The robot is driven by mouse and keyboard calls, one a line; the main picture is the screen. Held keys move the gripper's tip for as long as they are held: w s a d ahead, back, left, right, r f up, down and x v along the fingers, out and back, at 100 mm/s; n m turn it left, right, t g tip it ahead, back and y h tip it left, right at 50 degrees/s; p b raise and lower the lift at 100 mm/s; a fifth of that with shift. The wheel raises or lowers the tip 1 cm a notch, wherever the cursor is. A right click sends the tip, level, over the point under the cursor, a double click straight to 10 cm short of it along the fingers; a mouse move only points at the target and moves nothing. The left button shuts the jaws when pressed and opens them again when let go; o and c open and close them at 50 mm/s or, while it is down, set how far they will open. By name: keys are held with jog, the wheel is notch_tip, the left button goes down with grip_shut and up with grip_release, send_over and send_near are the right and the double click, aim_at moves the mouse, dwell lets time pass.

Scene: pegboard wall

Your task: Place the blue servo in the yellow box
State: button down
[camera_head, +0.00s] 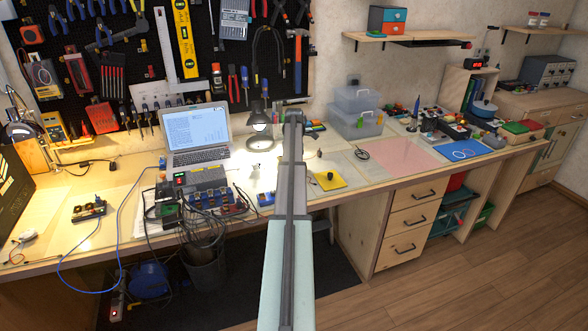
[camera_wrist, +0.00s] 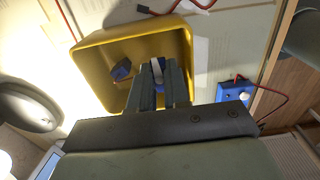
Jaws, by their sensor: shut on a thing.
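The yellow box (camera_wrist: 91,56) fills the upper middle of the wrist view, seen from above. My gripper (camera_wrist: 158,76) is over the box, its fingers inside the box's outline. It is shut on a small blue thing with a white strip, which looks like the blue servo (camera_wrist: 160,64). I cannot tell whether the servo touches the box floor. Another small dark-blue block (camera_wrist: 121,70) with a brown end lies in the box, left of the fingers. In the head view my arm hides the gripper tip; a yellow shape (camera_head: 324,185) lies just right of the arm.
A blue module (camera_wrist: 235,90) with a red wire lies right of the box in the wrist view. A lamp (camera_head: 260,124) and an open laptop (camera_head: 197,130) stand at the back left of my arm. Tangled cables and modules crowd the bench's left. A pink mat (camera_head: 395,153) lies clear.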

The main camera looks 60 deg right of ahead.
jog(key=shift+f, duration=1.6)
jog(key=shift+f, duration=0.15)
jog(key=c, duration=1.4)
grip_release()
notch_tip(320, 180, up, 12)
jog(key=shift+r, duration=0.2)
